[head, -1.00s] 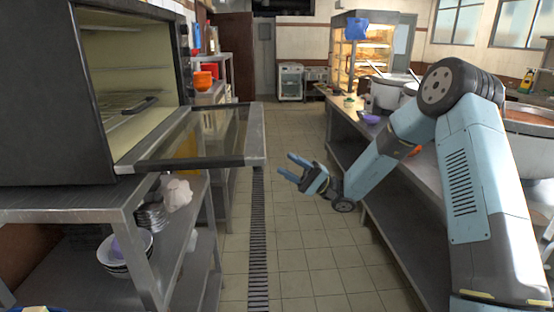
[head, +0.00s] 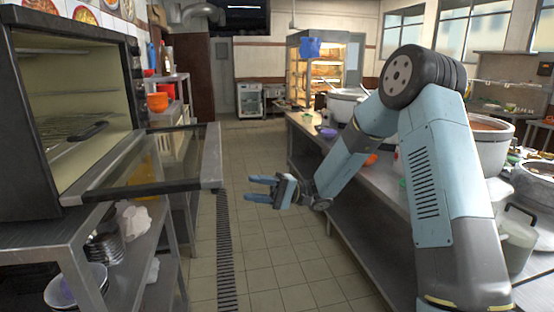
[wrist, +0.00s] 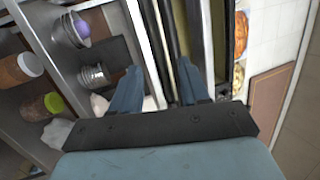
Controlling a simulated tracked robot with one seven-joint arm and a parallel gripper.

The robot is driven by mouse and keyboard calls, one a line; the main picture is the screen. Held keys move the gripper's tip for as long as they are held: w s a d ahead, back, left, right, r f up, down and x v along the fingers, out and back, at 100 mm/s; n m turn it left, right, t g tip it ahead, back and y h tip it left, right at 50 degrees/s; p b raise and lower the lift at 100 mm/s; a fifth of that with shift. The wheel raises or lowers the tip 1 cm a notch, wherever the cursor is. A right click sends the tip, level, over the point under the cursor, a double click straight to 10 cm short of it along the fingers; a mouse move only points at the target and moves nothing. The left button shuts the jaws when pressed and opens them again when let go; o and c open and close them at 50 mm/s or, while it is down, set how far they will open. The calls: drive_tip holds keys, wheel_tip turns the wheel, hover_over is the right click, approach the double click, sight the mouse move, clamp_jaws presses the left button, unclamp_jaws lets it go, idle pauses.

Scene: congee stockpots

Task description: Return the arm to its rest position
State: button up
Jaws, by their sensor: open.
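My arm reaches forward from the right side of the head view, bent at a high elbow and then down toward the aisle. My gripper (head: 262,189) is at its end, over the aisle between the oven and the right counter. Its two blue fingers point left and are apart, with nothing between them. In the wrist view my gripper (wrist: 158,85) shows both fingers spread, with the shelf and oven side beyond them.
An oven (head: 75,110) stands at left with its door (head: 160,165) lowered into the aisle. A steel counter (head: 345,215) with stockpots (head: 487,145) runs along the right. Bowls (head: 75,285) sit on the left shelf. The tiled floor (head: 270,250) ahead is clear.

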drive_tip(key=s+d+r+t+h, duration=0.2)
drive_tip(key=s+d+h, duration=0.3)
drive_tip(key=s, duration=0.2)
drive_tip(key=s+d+r+t+h, duration=0.2)
drive_tip(key=s+d+h, duration=0.3)
drive_tip(key=s+h, duration=0.15)
drive_tip(key=s+d+r+m+t+h, duration=0.1)
drive_tip(key=s+d+r+t+h, duration=0.1)
drive_tip(key=d, duration=0.4)
drive_tip(key=s+d+r+m+t+h, duration=0.1)
drive_tip(key=s+d+m+t+h, duration=0.1)
drive_tip(key=s+d, duration=0.4)
drive_tip(key=s+d+r+m+t+h, duration=0.1)
drive_tip(key=s+d+r+t+h, duration=0.1)
drive_tip(key=d+t, duration=0.4)
drive_tip(key=shift+s+d+r+h, duration=0.35)
drive_tip(key=shift+s+d+h, duration=0.55)
drive_tip(key=shift+d+h, duration=0.15)
drive_tip(key=shift+a, duration=0.15)
